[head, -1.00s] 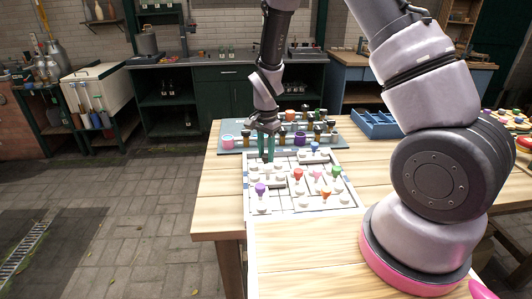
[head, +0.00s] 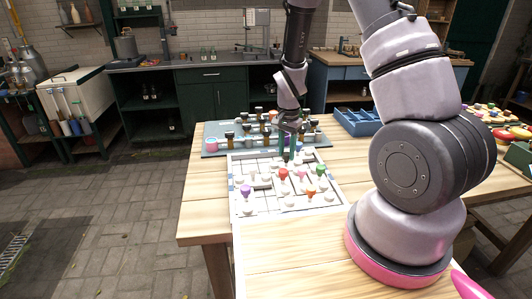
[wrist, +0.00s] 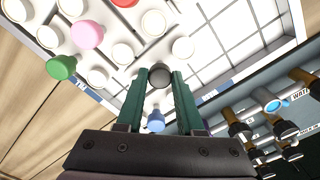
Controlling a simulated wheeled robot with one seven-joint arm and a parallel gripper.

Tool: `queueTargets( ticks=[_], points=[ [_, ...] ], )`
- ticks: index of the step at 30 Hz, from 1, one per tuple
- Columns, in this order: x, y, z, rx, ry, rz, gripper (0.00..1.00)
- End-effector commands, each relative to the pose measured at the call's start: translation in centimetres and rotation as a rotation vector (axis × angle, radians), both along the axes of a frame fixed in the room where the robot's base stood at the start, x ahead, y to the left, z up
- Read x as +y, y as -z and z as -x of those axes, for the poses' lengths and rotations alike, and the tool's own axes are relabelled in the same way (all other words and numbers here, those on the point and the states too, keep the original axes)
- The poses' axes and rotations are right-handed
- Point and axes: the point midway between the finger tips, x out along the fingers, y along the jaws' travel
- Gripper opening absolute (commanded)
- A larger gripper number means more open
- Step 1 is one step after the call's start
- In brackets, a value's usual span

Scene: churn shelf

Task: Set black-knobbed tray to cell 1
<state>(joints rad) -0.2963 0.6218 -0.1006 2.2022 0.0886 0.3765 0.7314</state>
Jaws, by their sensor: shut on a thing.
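The white gridded board (head: 233,185) lies on the wooden table, with several small trays carrying round white, red, pink, green, purple and orange knobs. My gripper (head: 287,156) is over the board's back part, pointing down. In the wrist view, my gripper (wrist: 161,76) has its two green fingers on either side of a dark round knob (wrist: 160,74), shut on it. The tray under this knob is mostly hidden, and I cannot tell whether it touches the board. A blue knob (wrist: 155,122) shows between the fingers, nearer the wrist. Cell 1 cannot be made out.
A blue compartment tray (head: 358,123) is at the back right. Empty grid cells (wrist: 238,40) lie beside the fingers in the wrist view. Neighbouring knobs stand close on the other side.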

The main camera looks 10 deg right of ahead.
Motion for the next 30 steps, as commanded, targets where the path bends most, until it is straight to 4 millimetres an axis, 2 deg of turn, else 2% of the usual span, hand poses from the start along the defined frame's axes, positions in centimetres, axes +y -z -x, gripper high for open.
queueTargets(
  ticks=[3,9,15,23,24,26,27,30],
  points=[
    [-2.7,-0.1,-0.1,-0.002,0.005,-0.001,0.00],
    [-5.4,-0.1,-0.1,-0.002,0.001,-0.001,0.00],
    [-6.3,-0.1,-0.1,-0.003,0.000,0.000,0.00],
    [-6.5,-0.1,-0.1,-0.002,0.002,0.002,0.00],
    [-6.5,-0.1,-0.1,-0.003,0.002,0.003,0.40],
    [-6.5,-0.1,-0.1,-0.002,0.003,0.002,0.63],
    [-6.5,-0.1,-0.1,-0.002,0.002,0.002,0.67],
    [-6.4,0.0,-0.1,-0.001,0.001,0.001,0.67]
  ],
)
